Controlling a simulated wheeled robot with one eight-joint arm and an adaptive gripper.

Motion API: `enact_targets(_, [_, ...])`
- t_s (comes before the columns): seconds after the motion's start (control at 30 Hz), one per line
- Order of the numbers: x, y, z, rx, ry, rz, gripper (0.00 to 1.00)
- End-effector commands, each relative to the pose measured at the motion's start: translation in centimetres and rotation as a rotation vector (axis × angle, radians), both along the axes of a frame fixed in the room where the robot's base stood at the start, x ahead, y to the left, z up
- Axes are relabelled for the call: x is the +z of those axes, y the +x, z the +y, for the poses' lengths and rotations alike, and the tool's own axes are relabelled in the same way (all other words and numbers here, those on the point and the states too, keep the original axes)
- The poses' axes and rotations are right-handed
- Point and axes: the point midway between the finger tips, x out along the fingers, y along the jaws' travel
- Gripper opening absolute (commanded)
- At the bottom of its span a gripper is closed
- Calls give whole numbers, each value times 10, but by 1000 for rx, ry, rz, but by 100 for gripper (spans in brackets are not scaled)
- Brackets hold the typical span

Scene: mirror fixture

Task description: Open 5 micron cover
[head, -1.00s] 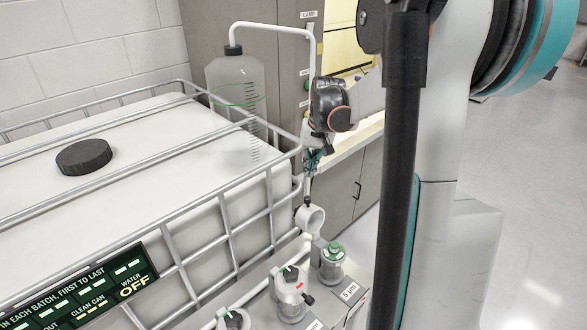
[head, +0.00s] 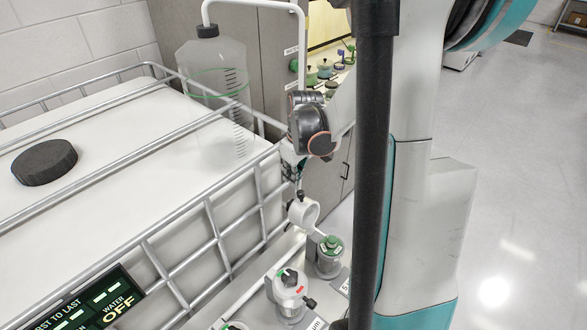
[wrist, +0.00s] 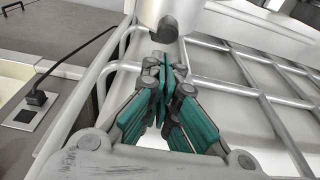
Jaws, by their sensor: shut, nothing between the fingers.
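A clear filter housing (head: 328,262) with a green top stands at the far end of the row. Its small label is cut by the black pole; an earlier frame seems to read 5 µm. A white round cover-like part (head: 303,212) with a dark knob sits tilted up behind and left of it. I cannot tell how the two join. My gripper (wrist: 165,75) is shut and empty. In the wrist view its teal fingers are close below a white cylinder (wrist: 172,12) with a dark knob, apparently that part. In the head view the fingertips are hard to make out.
Another housing (head: 289,283) with a white cover and dark knob stands nearer. A caged white tank (head: 120,150) fills the left, with metal bars (head: 215,225) close to my gripper. A translucent jug (head: 215,90) stands behind. Open floor (head: 520,150) lies right.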

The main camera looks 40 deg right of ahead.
Motion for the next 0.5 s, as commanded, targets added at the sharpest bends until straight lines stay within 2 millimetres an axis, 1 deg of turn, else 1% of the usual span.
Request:
enact_targets(0.03, [-9,1,0,0,0,0,0])
enact_targets(0.2, [-24,4,0,0,0,0,0])
enact_targets(0.33, [-28,5,1,-1,0,0,0])
enact_targets(0.5, [-28,5,1,-1,0,0,0])
